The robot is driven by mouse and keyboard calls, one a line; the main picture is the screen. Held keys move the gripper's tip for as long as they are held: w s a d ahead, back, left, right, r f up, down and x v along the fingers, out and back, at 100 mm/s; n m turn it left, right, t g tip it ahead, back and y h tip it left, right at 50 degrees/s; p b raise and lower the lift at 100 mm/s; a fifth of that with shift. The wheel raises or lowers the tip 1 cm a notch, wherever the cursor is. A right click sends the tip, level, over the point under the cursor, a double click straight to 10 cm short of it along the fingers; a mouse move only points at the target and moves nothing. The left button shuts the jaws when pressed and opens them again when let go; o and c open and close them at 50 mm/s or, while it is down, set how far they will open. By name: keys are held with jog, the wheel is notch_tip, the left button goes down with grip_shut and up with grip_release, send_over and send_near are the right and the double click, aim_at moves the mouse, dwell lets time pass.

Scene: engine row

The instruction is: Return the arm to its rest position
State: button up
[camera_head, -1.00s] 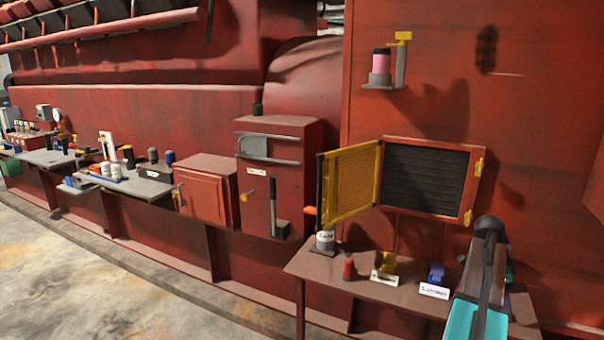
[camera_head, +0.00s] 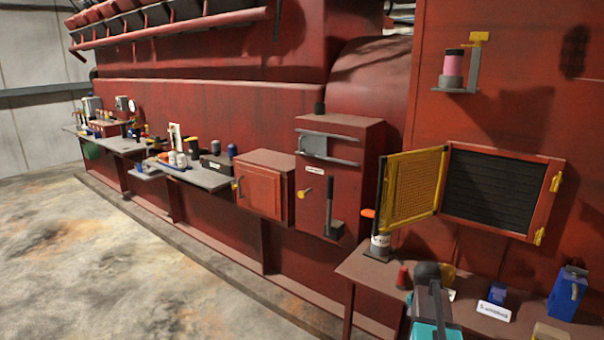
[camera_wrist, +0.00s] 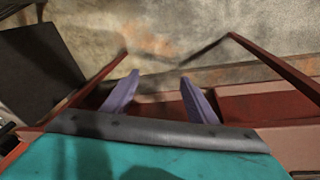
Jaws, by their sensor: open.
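My arm (camera_head: 432,300), grey with a teal section, rises from the bottom edge of the head view, in front of the brown shelf table (camera_head: 375,275). My gripper's fingers are not clearly seen there. In the wrist view my gripper (camera_wrist: 160,97) shows two purple fingers spread apart with nothing between them. Behind them are red beams and the stained concrete floor (camera_wrist: 180,35).
An open yellow mesh door (camera_head: 414,188) hangs above the table. A white-labelled container (camera_head: 380,243), a red cone (camera_head: 403,277), a blue block (camera_head: 497,293) and a blue can (camera_head: 567,292) stand on the table. The floor at left (camera_head: 130,270) is clear.

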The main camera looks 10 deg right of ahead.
jog(key=a+f+n+y, duration=0.1)
jog(key=a+f+n, duration=0.35)
jog(key=a, duration=0.85)
jog(key=a+f+n, duration=0.4)
jog(key=a+n, duration=0.1)
jog(key=a, duration=0.8)
jog(key=a+f+n+y, duration=0.1)
jog(key=a+f+n, duration=0.4)
jog(key=a, duration=0.7)
jog(key=s+f+g, duration=0.2)
jog(key=s+f, duration=0.7)
jog(key=s, duration=0.4)
jog(key=s+f+g, duration=0.3)
jog(key=s+f, duration=0.5)
jog(key=s, duration=0.5)
jog(key=shift+a+f, duration=0.15)
jog(key=shift+f, duration=0.25)
jog(key=shift+c, duration=0.5)
jog(key=c, duration=0.5)
jog(key=shift+o, duration=0.2)
jog(key=shift+a, duration=0.1)
